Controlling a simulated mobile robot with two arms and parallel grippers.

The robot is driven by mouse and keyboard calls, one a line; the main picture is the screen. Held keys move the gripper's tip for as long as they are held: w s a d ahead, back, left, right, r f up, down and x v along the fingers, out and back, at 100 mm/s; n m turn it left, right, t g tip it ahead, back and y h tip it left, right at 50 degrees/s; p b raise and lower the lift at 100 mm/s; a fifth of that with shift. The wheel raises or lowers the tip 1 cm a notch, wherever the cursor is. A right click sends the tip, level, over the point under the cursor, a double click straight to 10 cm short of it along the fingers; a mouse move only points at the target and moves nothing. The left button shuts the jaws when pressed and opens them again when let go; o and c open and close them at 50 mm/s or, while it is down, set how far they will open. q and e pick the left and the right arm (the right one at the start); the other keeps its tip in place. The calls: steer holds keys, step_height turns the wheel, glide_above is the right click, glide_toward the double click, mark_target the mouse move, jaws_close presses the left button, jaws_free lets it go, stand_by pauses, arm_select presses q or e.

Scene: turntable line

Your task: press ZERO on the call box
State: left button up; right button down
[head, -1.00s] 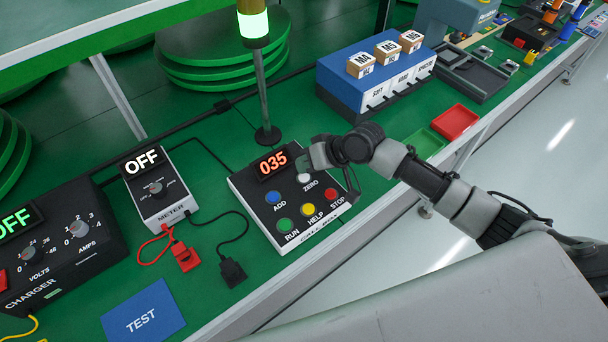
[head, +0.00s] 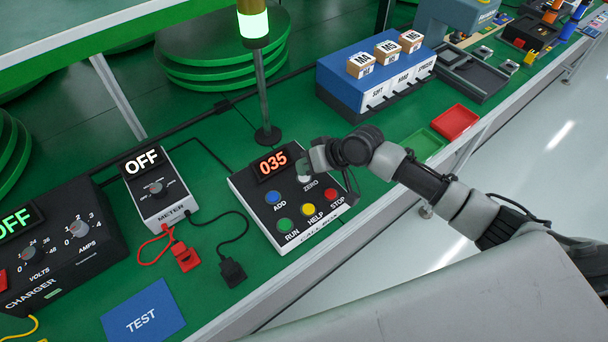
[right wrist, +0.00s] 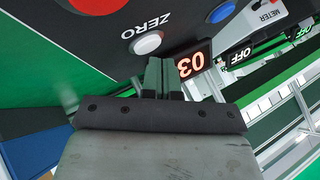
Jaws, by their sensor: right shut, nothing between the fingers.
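The call box (head: 266,207) is a white box with a dark top on the green bench. My right gripper (head: 304,166) is shut and empty, over the top right part of the box near ZERO. In the right wrist view its fingertips (right wrist: 163,66) are close to the button; I cannot tell whether they touch it. My left gripper is not in view.
A signal lamp post (head: 264,90) stands behind the box. A meter (head: 155,186) reading OFF and a charger (head: 62,240) are at left. A green tray (head: 424,145) and a red tray (head: 455,122) lie at right, with a blue bin unit (head: 335,87) behind.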

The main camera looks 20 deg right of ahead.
steer(key=shift+f, duration=0.4)
stand_by(0.5)
steer(key=shift+r, duration=0.15)
steer(key=shift+r+p, duration=0.7)
steer(key=shift+p, duration=0.2)
step_height(320, 180, up, 5)
steer(key=p, duration=0.5)
stand_by(0.5)
